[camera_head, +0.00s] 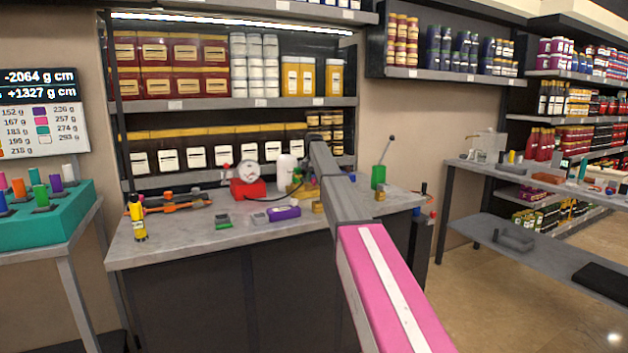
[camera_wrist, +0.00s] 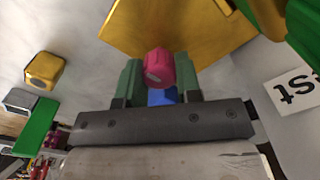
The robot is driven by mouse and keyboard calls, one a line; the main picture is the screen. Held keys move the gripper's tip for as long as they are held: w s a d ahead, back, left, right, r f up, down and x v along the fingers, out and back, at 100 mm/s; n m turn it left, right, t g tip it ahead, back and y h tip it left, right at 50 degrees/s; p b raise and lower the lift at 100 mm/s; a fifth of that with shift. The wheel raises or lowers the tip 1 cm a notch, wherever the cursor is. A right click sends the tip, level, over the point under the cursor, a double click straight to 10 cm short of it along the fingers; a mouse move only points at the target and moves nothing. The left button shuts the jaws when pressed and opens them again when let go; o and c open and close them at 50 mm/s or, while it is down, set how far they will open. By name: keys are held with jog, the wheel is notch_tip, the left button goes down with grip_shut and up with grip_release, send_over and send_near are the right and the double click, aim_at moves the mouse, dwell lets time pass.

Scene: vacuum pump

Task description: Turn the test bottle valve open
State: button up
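In the wrist view, a pink-red knob (camera_wrist: 159,66), which looks like the valve handle, sits between the two green fingers of my gripper (camera_wrist: 158,75). The fingers flank it closely on both sides, and I cannot tell whether both touch it. A blue part (camera_wrist: 162,96) shows below the knob, between the fingers. A yellow block (camera_wrist: 180,25) lies behind the knob. In the head view, my arm hides most of the gripper and valve. A white bottle (camera_head: 287,170), possibly the test bottle, stands just left of my arm.
On the workbench (camera_head: 190,245) are a red pump-like unit with a gauge (camera_head: 247,174), a purple tray (camera_head: 283,213), a green cylinder with a lever (camera_head: 378,176) and a yellow bottle (camera_head: 138,220). In the wrist view, a white label (camera_wrist: 295,90) with upside-down letters is at right.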

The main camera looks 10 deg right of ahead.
jog(key=shift+n, duration=0.4)
jog(key=n, duration=0.3)
jog(key=shift+n, duration=0.4)
jog(key=n, duration=1.3)
jog(key=shift+n, duration=0.3)
jog(key=o, duration=0.9)
jog(key=shift+o, duration=0.2)
jog(key=shift+r, duration=0.1)
